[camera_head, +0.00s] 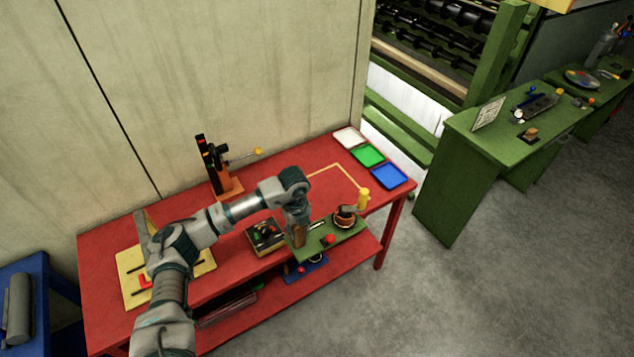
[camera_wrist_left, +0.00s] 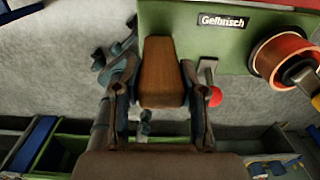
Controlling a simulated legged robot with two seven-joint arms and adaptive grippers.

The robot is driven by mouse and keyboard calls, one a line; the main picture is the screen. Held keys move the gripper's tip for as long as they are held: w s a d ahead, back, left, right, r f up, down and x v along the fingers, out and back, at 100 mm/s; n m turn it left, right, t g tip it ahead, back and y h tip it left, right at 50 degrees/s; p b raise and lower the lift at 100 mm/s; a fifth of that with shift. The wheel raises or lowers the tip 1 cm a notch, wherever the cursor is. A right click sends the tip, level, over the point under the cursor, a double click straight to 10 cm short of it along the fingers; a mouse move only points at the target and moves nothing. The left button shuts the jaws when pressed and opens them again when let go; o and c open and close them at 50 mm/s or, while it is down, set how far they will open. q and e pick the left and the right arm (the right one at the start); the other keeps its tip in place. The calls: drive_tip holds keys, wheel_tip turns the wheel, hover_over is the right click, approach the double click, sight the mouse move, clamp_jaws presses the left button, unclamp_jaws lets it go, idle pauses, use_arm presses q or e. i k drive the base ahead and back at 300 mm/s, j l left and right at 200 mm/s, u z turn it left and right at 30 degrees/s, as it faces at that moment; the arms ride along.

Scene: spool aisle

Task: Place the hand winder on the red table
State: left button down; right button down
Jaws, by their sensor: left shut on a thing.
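The hand winder (camera_head: 338,235) is a green board with a copper-coloured spool, a yellow crank handle, a red knob and a wooden grip. My left gripper (camera_head: 298,238) is shut on the wooden grip. In the left wrist view, the wooden grip (camera_wrist_left: 162,72) sits between the two fingers, and the green board (camera_wrist_left: 200,45) bears a "Gelbrisch" label. The red table (camera_head: 320,188) stands against the wall. The winder is at its front edge, right of the middle; I cannot tell whether it touches the top. My right gripper is not in view.
On the table are an orange-based upright device (camera_head: 222,175), a yellow board (camera_head: 132,288), a dark box (camera_head: 262,238), and white, green and blue trays (camera_head: 390,176). A yellow outline (camera_head: 335,168) marks a bare patch behind the winder. Green benches (camera_head: 455,165) stand at right.

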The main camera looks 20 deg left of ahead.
sight(318, 193)
drive_tip(key=i+j, duration=0.55)
drive_tip(key=i, duration=0.2)
